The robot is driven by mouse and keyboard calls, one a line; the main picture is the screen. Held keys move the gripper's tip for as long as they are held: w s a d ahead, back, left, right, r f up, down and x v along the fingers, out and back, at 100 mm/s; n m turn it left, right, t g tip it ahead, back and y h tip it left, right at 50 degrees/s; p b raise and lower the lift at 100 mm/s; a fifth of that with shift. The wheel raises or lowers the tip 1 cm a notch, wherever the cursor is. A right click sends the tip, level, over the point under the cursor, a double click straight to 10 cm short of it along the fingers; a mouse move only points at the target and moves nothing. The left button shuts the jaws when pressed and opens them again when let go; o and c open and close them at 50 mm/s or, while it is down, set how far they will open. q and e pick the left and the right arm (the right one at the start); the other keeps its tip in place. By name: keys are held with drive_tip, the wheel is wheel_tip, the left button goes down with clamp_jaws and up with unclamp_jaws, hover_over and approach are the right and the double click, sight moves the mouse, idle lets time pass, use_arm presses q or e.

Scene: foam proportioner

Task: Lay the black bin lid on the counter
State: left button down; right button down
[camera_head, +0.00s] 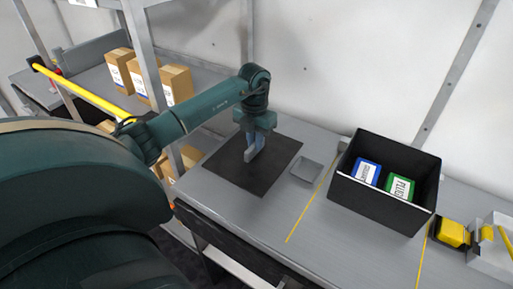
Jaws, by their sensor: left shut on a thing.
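The black bin lid (272,168) is a flat dark panel at the left part of the grey counter (330,235). It looks flat on the counter or just above it; I cannot tell which. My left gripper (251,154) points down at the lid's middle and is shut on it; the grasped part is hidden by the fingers. The black bin (375,205) stands open to the right, with a blue-labelled pack (366,172) and a green-labelled pack (400,186) inside. My right gripper is not in view.
A small grey tray (306,171) sits between lid and bin. Yellow lines mark the counter. A yellow item (453,233) lies in a holder at the far right. Cardboard boxes (176,84) stand on a shelf at the left, behind a metal post. Counter in front of the bin is clear.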

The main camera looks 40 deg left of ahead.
use_arm(q)
drive_tip(key=shift+f, duration=1.75)
drive_tip(key=shift+f, duration=0.15)
drive_tip(key=c, duration=1.4)
unclamp_jaws()
wheel_tip(320, 180, up, 12)
drive_tip(key=shift+r+b, duration=0.15)
drive_tip(key=shift+b, duration=0.7)
